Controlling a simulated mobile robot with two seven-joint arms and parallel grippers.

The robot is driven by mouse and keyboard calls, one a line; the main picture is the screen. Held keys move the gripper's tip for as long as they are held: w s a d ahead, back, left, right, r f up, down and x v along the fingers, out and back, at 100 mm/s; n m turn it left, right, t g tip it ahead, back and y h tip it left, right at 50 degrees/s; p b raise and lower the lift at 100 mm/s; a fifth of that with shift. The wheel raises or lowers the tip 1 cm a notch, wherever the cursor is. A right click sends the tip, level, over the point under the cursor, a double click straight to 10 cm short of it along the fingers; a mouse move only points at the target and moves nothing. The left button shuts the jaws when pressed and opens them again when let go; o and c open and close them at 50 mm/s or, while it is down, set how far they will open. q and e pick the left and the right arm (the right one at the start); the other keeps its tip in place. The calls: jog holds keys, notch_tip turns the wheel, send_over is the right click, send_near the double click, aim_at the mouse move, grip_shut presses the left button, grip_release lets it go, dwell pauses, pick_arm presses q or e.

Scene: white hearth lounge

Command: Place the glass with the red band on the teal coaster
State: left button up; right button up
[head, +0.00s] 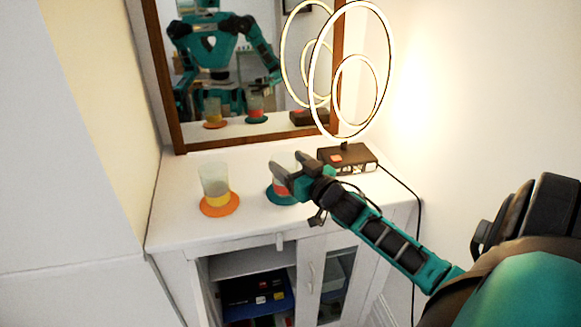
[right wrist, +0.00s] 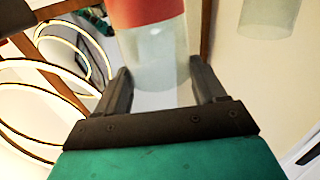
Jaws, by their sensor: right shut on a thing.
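The glass with the red band (head: 280,189) is upright over the teal coaster (head: 283,199), partly hidden by my right gripper (head: 288,166). That gripper is shut on its clear upper part; the right wrist view shows the glass (right wrist: 160,62) between the fingers (right wrist: 162,85), with the red band (right wrist: 145,10) at the top of the picture. The glass base looks on or just above the coaster; I cannot tell if they touch. My left gripper is not directly in view.
A glass with a yellow band (head: 215,183) stands on an orange coaster (head: 220,209) to the left. A ring lamp (head: 347,157) stands at the back right of the white cabinet (head: 178,215). A framed mirror (head: 158,75) is behind. The cabinet top's left front is clear.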

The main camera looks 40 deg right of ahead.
jog(key=shift+f, duration=0.15)
jog(key=o, duration=1.5)
jog(key=shift+r, duration=0.2)
jog(key=shift+s+f, duration=0.1)
jog(key=shift+s, duration=0.3)
jog(key=s+a, duration=0.1)
jog(key=s, duration=1)
jog(key=s+a+f+n+g+y, duration=0.1)
jog(key=s+a+f+g, duration=0.1)
jog(key=a+f, duration=0.4)
jog(key=s+a+f+n+g+y, duration=0.1)
jog(key=s+a+f+g, duration=0.1)
jog(key=a+f, duration=0.4)
jog(key=s+a+f+n+g+y, duration=0.1)
jog(key=a+f, duration=0.5)
jog(key=a, duration=0.6)
jog(key=shift+s+a+f+n+g+y+p, duration=0.15)
jog(key=shift+s+a+n+g+y+p, duration=0.1)
jog(key=shift+s+g, duration=0.35)
jog(key=shift+s+a+f+n+g+y+p, duration=0.15)
jog(key=shift+s+g+y, duration=0.1)
jog(key=shift+s+g, duration=0.3)
